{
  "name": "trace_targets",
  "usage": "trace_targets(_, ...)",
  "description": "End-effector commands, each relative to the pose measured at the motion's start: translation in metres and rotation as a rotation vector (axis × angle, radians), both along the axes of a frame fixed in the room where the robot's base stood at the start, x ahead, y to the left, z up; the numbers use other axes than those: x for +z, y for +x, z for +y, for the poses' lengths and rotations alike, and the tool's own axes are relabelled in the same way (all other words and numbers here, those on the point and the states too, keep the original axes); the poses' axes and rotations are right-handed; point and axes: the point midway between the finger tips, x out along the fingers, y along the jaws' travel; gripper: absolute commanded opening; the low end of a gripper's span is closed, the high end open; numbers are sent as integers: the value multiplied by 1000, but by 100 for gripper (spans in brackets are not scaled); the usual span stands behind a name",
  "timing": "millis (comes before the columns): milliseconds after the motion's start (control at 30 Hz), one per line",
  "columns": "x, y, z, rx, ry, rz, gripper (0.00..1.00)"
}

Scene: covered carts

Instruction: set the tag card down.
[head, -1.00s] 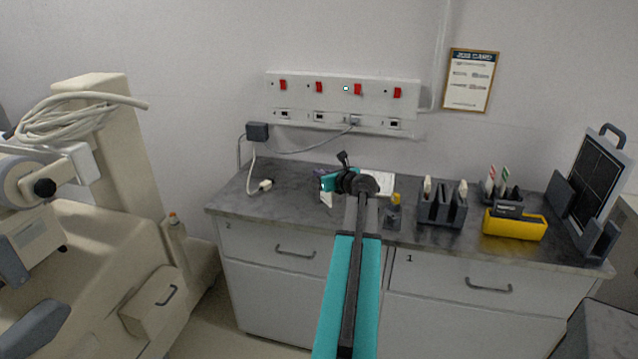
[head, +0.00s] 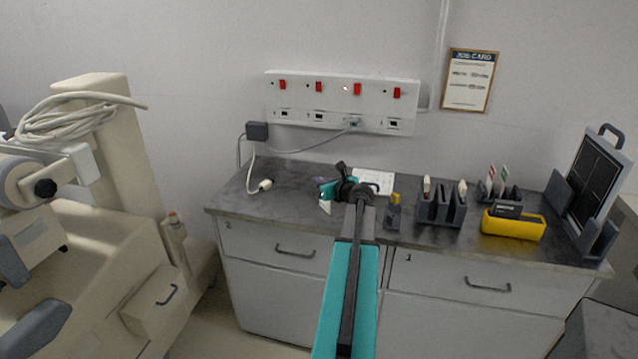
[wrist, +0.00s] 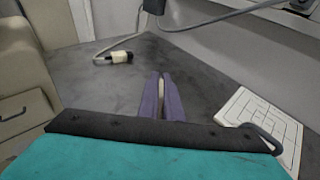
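My gripper (head: 326,190) is over the left part of the grey counter (head: 290,205), seen partly behind my own wrist in the head view. In the wrist view its two purple-grey fingers (wrist: 161,100) are close together, with a thin pale edge between them. That edge appears to be the tag card (wrist: 161,88), gripped edge-on. In the head view a small white piece of the card (head: 325,207) shows just below the fingers. Most of it is hidden, and I cannot tell whether it touches the counter.
A white gridded sheet (head: 374,181) lies right of the gripper. A cable plug (head: 264,185) lies to the left. A grey slotted rack (head: 441,205), a yellow holder (head: 513,225) and a dark panel (head: 596,180) stand farther right. Bare counter surrounds the fingers.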

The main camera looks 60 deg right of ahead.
Motion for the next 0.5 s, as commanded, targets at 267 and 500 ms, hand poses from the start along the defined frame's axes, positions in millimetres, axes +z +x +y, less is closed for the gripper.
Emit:
trace_targets(267, -1, 0, 0, 0, 0, 0, 24)
trace_targets(500, 0, 0, 0, 0, 0, 0, 24)
